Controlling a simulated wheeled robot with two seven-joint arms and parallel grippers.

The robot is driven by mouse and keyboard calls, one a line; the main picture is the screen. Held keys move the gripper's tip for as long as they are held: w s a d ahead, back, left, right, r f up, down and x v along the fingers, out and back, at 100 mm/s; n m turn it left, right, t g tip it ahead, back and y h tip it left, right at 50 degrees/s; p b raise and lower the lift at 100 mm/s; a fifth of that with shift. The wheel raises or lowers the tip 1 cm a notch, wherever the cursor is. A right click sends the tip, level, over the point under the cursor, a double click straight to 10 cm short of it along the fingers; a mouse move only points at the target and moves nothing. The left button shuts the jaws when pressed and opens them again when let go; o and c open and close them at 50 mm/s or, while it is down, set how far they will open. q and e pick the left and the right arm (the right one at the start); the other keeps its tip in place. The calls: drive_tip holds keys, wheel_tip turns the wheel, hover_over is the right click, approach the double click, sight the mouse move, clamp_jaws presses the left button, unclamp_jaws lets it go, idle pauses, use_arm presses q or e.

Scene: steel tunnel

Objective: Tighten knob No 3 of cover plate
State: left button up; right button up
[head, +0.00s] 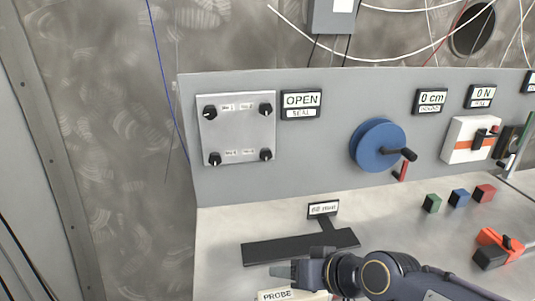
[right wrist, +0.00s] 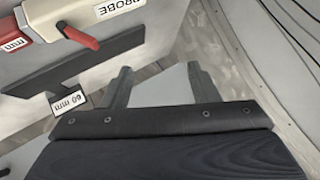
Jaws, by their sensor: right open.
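The cover plate (head: 236,128) is a light grey square on the upright panel at the left, with a black knob near each corner. The upper knobs are at left (head: 211,112) and right (head: 265,109). The lower knobs are at left (head: 214,159) and right (head: 266,155). The small number labels beside the lower knobs are too blurred to tell which is No 3. My right gripper (head: 282,272) is low over the bench, below and apart from the plate. In the right wrist view its two fingers (right wrist: 158,78) stand apart with nothing between them. My left gripper is not in view.
An "OPEN SEAL" sign (head: 301,105) hangs right of the plate, then a blue crank wheel (head: 377,144). A black T-shaped piece (head: 290,247) and a box marked PROBE (head: 281,295) lie near my right gripper. Coloured cubes (head: 459,196) stand farther right.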

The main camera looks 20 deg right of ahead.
drive_tip(key=w+d+r+m+t+h+p, duration=0.1)
drive_tip(key=w+r+t, duration=0.35)
drive_tip(key=w, duration=0.65)
drive_tip(key=m+t+h+p, duration=0.2)
drive_tip(key=t+h, duration=0.2)
drive_tip(key=h, duration=0.3)
approach(267, 154)
drive_tip(key=w, duration=0.1)
drive_tip(key=shift+m, duration=0.3)
drive_tip(key=p+x, duration=0.1)
drive_tip(key=x, duration=0.7)
drive_tip(key=shift+d, duration=0.1)
